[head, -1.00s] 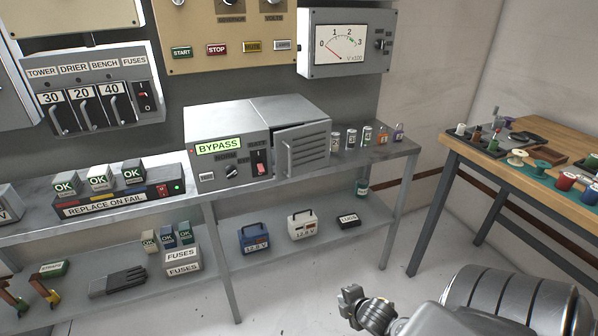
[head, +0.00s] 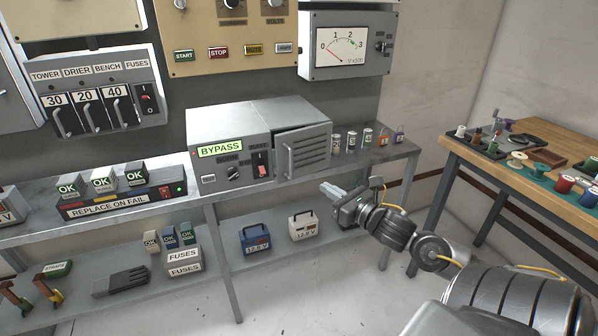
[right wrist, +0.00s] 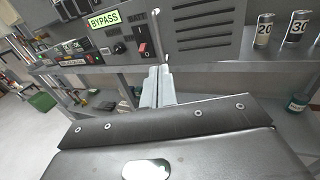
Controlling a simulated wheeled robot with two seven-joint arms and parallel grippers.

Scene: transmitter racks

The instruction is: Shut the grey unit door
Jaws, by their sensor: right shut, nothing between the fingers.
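The grey unit (head: 228,160) with the lit BYPASS display stands on the upper shelf. Its vented door (head: 305,152) is at the right half of the front, swung a little out, with a dark gap along its top and a vertical handle on its left side. In the right wrist view the door (right wrist: 205,45) shows just beyond the fingers. My right gripper (head: 332,189) is shut and empty, in front of and below the door, apart from it in the head view. Its pale fingers show in the right wrist view (right wrist: 158,85). My left gripper is out of view.
Several small cans and padlocks (head: 368,138) stand right of the unit. A red switch (head: 262,164) is left of the door. The shelf's front edge (head: 360,165) lies near my gripper. Battery boxes (head: 303,225) stand on the lower shelf.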

